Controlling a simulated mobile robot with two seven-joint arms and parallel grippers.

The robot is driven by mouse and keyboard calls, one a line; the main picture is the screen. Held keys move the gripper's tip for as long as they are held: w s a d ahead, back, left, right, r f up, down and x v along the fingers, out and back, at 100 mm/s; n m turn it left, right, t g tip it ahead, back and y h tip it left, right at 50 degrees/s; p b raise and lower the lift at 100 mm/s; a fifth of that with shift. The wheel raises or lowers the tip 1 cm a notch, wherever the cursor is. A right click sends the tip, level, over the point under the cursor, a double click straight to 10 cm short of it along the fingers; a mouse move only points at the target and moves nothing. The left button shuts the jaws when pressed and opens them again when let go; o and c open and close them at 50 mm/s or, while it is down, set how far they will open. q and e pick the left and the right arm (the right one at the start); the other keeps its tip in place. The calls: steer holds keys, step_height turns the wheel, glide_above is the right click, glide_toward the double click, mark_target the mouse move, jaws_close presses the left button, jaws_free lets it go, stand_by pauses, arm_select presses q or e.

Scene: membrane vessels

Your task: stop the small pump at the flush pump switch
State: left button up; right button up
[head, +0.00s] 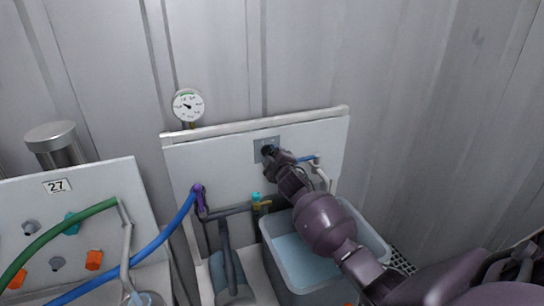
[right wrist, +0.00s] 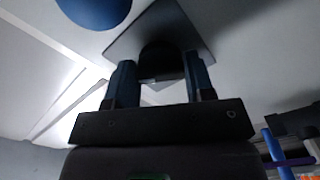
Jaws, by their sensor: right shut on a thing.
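The flush pump switch has a grey square plate (head: 260,143) on the white upright panel, below and right of the round gauge. The plate also shows in the right wrist view (right wrist: 196,30). My right gripper (head: 271,154) reaches up to the plate from the lower right. In the right wrist view its two fingers (right wrist: 158,66) stand on either side of the switch's dark knob (right wrist: 160,58) and are shut on it. The knob's setting cannot be made out. The small pump cannot be identified in these views. My left gripper is out of view.
A grey tub (head: 285,262) of liquid stands below the switch, under my right arm. A gauge (head: 188,105) rises above the panel (head: 225,165). At left are a board marked 27 (head: 95,185), a green hose (head: 60,232) and a blue hose (head: 165,238).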

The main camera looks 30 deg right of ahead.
steer(key=shift+n, duration=0.3)
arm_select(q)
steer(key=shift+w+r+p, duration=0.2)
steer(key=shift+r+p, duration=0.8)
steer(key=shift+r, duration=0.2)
arm_select(e)
steer(key=shift+r+n, duration=0.15)
steer(key=shift+n, duration=5.45)
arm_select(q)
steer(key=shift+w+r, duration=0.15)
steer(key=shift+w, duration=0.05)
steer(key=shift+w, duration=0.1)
arm_select(e)
steer(key=o, duration=0.9)
steer(key=shift+s, duration=0.15)
